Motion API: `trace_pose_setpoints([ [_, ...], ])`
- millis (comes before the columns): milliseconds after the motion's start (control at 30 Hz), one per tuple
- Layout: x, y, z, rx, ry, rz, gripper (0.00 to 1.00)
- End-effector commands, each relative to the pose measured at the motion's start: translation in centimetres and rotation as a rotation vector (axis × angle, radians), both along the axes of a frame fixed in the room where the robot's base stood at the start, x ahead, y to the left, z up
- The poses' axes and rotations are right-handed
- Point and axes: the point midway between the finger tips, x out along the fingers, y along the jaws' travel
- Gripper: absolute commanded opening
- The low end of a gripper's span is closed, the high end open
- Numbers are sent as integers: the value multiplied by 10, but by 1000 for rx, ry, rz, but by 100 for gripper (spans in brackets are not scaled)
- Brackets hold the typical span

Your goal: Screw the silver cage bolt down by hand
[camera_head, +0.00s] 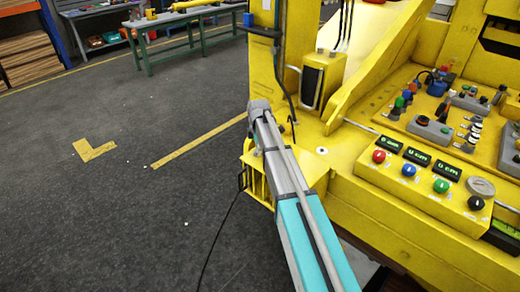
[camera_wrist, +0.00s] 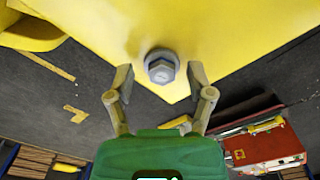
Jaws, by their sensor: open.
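The silver cage bolt (camera_wrist: 161,66) shows in the wrist view as a hex head on a round washer or flange, near the tip of a yellow plate (camera_wrist: 215,25). My gripper (camera_wrist: 160,77) is open, with one finger at the left of the bolt and one at the right. Gaps show between both fingers and the bolt head, so it is not gripped. How far the head stands off the plate cannot be told. In the head view my arm reaches to the yellow machine (camera_head: 340,150); my fingers cannot be made out there.
A control panel (camera_head: 425,190) with coloured knobs and small displays is at the right in the head view. A green-legged workbench (camera_head: 185,40) stands at the back. The dark floor (camera_head: 110,200) at left is mostly clear. A red case (camera_wrist: 262,148) shows low right in the wrist view.

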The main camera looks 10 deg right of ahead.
Motion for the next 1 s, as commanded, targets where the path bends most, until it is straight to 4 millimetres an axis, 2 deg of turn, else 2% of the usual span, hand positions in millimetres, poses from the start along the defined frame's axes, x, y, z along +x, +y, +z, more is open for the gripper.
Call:
trace_pose_setpoints([
  [33,0,0,0,0,0,0,65],
  [300,0,0,0,0,0,0,15],
  [400,0,0,0,0,-1,0,0],
  [467,1,0,0,0,-1,0,0],
  [500,1,-7,0,0,-1,0,0],
  [767,1,-1,0,-2,-3,-25,0],
  [1000,1,0,0,-1,-4,-118,0],
])
